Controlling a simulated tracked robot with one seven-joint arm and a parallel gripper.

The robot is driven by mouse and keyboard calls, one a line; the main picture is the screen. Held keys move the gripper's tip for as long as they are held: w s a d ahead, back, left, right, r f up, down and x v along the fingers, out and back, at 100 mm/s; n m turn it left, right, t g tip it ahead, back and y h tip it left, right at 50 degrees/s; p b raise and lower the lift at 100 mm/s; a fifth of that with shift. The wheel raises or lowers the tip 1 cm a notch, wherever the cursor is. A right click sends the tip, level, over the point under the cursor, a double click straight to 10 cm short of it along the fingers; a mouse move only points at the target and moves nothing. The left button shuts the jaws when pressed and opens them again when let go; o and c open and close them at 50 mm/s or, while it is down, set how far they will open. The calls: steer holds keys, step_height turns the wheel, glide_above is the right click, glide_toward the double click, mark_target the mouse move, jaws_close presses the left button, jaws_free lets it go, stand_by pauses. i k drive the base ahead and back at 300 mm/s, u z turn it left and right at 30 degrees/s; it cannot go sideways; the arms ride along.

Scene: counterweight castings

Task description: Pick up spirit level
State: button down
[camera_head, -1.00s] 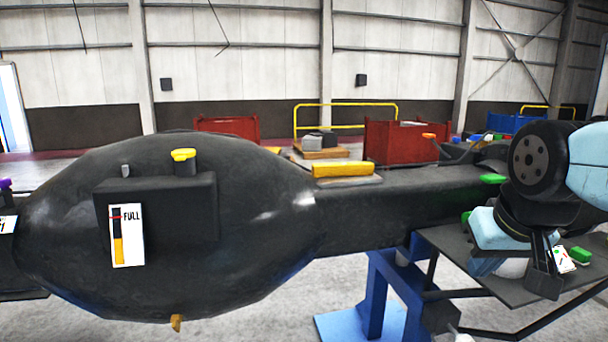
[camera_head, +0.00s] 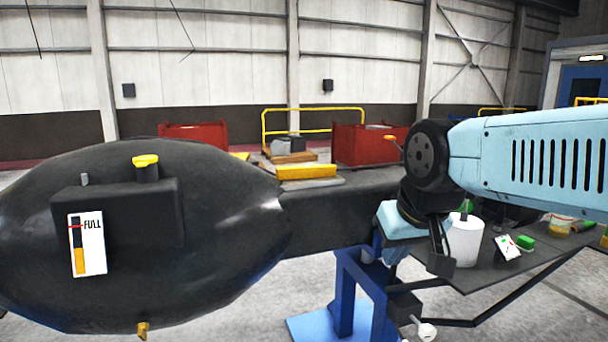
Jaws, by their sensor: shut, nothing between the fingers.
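A yellow bar (camera_head: 308,171), likely the spirit level, lies on a flat grey pad on top of the dark beam (camera_head: 335,212), right of the big rounded black casting (camera_head: 215,250). No vials can be made out on it. My gripper (camera_head: 440,266) points down at the right, its dark fingers shut and empty. It is right of and lower than the yellow bar in the picture, apart from it, beside the shelf with small items.
The dark shelf (camera_head: 478,277) holds a white roll (camera_head: 464,240), a white card (camera_head: 507,247) and a green block (camera_head: 525,242). A blue stand (camera_head: 358,285) is under the beam. Red bins (camera_head: 362,145) and a yellow rail stand behind. The space above the beam is open.

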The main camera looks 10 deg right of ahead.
mark_target(318, 170)
steer(key=k, duration=0.55)
steer(key=z, duration=0.65)
steer(key=i, duration=1.5)
steer(key=u, duration=0.6)
